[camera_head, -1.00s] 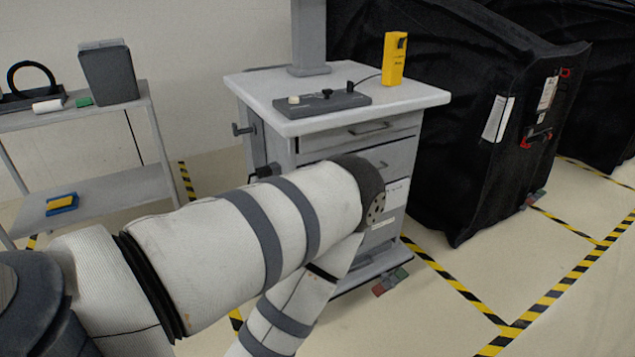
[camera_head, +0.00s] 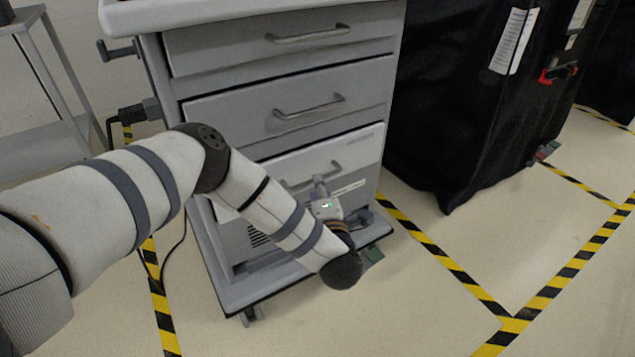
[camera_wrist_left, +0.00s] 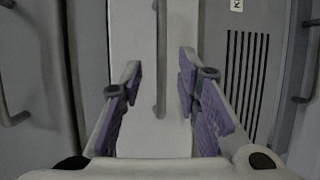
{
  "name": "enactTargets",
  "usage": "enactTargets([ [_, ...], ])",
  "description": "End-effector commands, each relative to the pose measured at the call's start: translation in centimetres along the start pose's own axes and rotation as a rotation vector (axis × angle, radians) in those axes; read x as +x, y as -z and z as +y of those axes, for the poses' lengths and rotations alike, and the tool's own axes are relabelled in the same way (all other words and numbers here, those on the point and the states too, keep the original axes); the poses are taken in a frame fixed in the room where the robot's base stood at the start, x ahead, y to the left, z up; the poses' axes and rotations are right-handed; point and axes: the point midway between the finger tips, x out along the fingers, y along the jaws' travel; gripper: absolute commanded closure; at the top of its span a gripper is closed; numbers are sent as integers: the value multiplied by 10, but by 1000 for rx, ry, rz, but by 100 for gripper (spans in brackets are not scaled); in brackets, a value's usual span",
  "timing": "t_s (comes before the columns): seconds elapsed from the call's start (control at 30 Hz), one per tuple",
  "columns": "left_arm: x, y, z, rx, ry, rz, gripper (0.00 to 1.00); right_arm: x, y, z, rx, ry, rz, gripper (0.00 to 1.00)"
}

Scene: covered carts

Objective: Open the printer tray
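The white tray front (camera_head: 362,152) is the lowest front on the grey cart, below two grey drawers, and looks shut. It has a grey bar handle (camera_head: 312,178), partly hidden by my left gripper (camera_head: 320,186). In the left wrist view the same handle (camera_wrist_left: 160,62) stands ahead, lined up between the fingers, on the pale tray front (camera_wrist_left: 130,40). My left gripper (camera_wrist_left: 158,88) is open with purple pads. I cannot tell whether its fingertips reach past the bar, but no pad is seen touching it. My right gripper is in neither view.
The cart's two upper drawers (camera_head: 230,115) have similar handles. A black covered cart (camera_head: 450,120) stands close on the right. A grey shelf (camera_head: 50,145) is at the left. Floor with yellow-black tape (camera_head: 440,255) is open in front right.

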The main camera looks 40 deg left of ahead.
Motion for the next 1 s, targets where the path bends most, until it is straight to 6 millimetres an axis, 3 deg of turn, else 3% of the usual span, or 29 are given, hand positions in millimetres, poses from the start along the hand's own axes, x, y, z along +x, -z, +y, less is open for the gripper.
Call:
enactTargets([
  [0.1,27,1,-3,2,0,2,70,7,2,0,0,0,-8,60],
  [0.3,50,0,-2,3,2,-2,70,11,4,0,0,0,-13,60],
  [0.57,52,-1,-1,4,2,-3,70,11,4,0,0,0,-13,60],
  [0.7,52,-1,-1,4,3,-4,100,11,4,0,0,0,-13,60],
  [1.0,52,-1,-1,3,2,-4,100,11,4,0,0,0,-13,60],
])
